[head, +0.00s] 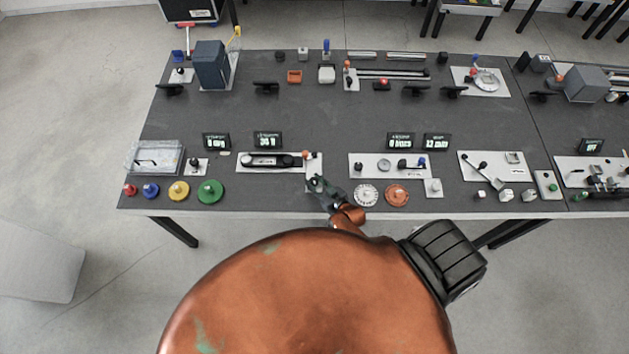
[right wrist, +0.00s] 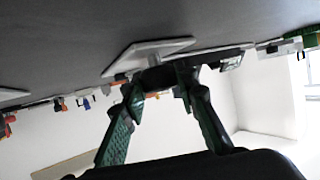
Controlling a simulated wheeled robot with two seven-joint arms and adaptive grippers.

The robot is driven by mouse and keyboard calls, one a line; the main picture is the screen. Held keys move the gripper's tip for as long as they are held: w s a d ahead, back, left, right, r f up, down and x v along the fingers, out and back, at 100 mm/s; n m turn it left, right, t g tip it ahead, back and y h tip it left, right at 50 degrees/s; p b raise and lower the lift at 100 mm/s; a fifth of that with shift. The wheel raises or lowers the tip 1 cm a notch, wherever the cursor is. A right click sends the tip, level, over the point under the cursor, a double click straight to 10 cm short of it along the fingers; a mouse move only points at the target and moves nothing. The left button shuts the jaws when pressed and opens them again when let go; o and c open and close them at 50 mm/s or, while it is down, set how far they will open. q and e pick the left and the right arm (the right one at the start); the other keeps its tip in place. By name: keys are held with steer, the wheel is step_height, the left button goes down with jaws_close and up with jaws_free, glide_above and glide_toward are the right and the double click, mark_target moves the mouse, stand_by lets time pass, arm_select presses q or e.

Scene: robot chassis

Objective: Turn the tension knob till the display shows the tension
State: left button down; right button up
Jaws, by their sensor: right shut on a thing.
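The belt-like tension device is a long black piece (head: 272,160) on a white plate (head: 242,168) near the table's front edge. A small dark display (head: 268,141) stands behind it with bright text that seems to end in N; the digits are too small to be sure. My right gripper (head: 316,183) is at the plate's right end. In the right wrist view, its green fingers (right wrist: 160,90) are shut on a dark round piece (right wrist: 160,77), seemingly the tension knob, beside a white plate (right wrist: 150,50). The knob is hidden in the head view. My left gripper is not in view.
Several other displays, such as one at the left (head: 216,142), stand on the dark table (head: 330,120). White and orange discs (head: 397,195) lie right of my gripper, coloured discs (head: 210,191) left. Another white plate (head: 357,160) is close right. The table's middle is mostly clear.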

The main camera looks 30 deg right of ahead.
steer(key=shift+a, duration=0.1)
steer(key=o, duration=1.2)
steer(key=shift+c, duration=0.2)
steer(key=shift+s+r, duration=0.1)
steer(key=shift+s, duration=0.25)
steer(key=v, duration=1.1)
steer(key=shift+s, duration=0.1)
